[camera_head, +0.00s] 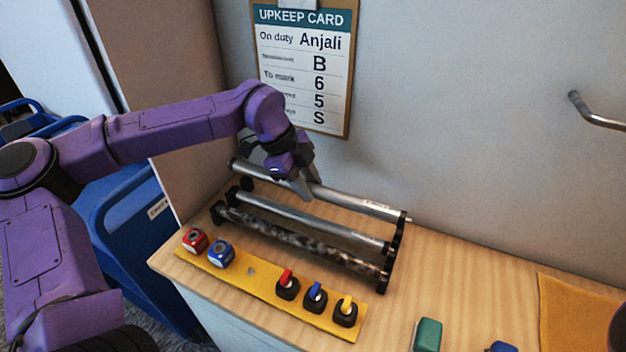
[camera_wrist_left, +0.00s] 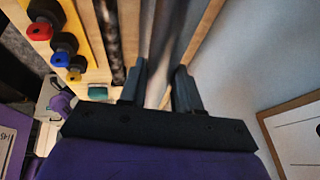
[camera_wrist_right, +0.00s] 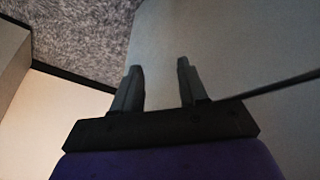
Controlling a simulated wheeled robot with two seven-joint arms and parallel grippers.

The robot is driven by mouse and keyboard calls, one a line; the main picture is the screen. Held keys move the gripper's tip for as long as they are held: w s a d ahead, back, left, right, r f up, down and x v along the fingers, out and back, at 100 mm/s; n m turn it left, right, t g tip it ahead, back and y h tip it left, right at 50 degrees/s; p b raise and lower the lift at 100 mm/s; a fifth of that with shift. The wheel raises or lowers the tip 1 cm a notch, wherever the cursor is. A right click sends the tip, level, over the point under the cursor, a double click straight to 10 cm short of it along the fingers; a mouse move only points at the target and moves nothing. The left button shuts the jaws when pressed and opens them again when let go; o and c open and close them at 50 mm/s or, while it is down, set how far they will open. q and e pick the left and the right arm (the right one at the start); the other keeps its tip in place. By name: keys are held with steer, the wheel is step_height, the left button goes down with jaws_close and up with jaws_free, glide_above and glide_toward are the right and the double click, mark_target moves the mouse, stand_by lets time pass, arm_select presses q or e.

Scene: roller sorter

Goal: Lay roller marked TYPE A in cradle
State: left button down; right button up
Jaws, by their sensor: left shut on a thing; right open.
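A silver roller (camera_head: 355,202) lies at the back of a black-ended rack (camera_head: 393,258), with a small label near its right end too small to read. My left gripper (camera_head: 303,182) is shut on this roller left of its middle; in the left wrist view the roller (camera_wrist_left: 168,45) runs between the fingers. I cannot tell whether its ends rest on the rack or sit just above it. A second silver roller (camera_head: 310,218) and a dark mottled roller (camera_head: 300,246) lie in front of it. My right gripper (camera_wrist_right: 160,88) is open and empty, away from the rack.
A yellow strip (camera_head: 251,271) in front of the rack carries a red block (camera_head: 195,240), a blue block (camera_head: 221,253) and several coloured knobs. A green block (camera_head: 427,335) and an orange mat (camera_head: 580,315) are at right. An upkeep card (camera_head: 305,65) hangs behind.

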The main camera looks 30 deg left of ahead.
arm_select(q)
steer(key=s+d+r+p, duration=0.2)
steer(key=s+r+p, duration=0.1)
steer(key=s+r, duration=0.4)
steer(key=shift+s+r+p, duration=0.25)
steer(key=shift+p, duration=0.15)
stand_by(0.3)
